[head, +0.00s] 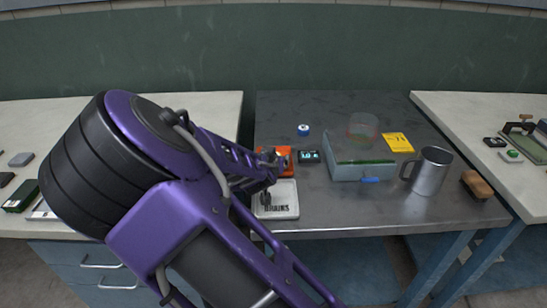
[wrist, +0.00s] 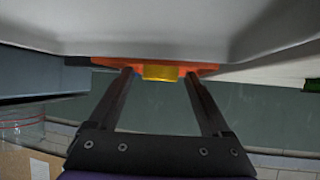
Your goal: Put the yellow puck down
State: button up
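The yellow puck (wrist: 160,73) shows in the wrist view between the tips of my gripper's fingers. A small gap shows on each side of it, and the fingers (wrist: 159,74) stand apart. An orange piece (wrist: 105,63) lies directly behind or under the puck. In the head view the orange piece (head: 286,154) is on the metal table, partly covered by my gripper (head: 270,168). The puck cannot be made out in the head view. Whether it rests on the orange piece is unclear.
A translucent bin (head: 345,172), metal mug (head: 428,172) and yellow card (head: 397,142) stand right. The table's front middle is clear.

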jog(key=shift+r, duration=0.25)
jog(key=p+v, duration=0.3)
jog(key=v, duration=0.9)
jog(key=shift+f+p, duration=0.1)
jog(key=shift+p, duration=0.2)
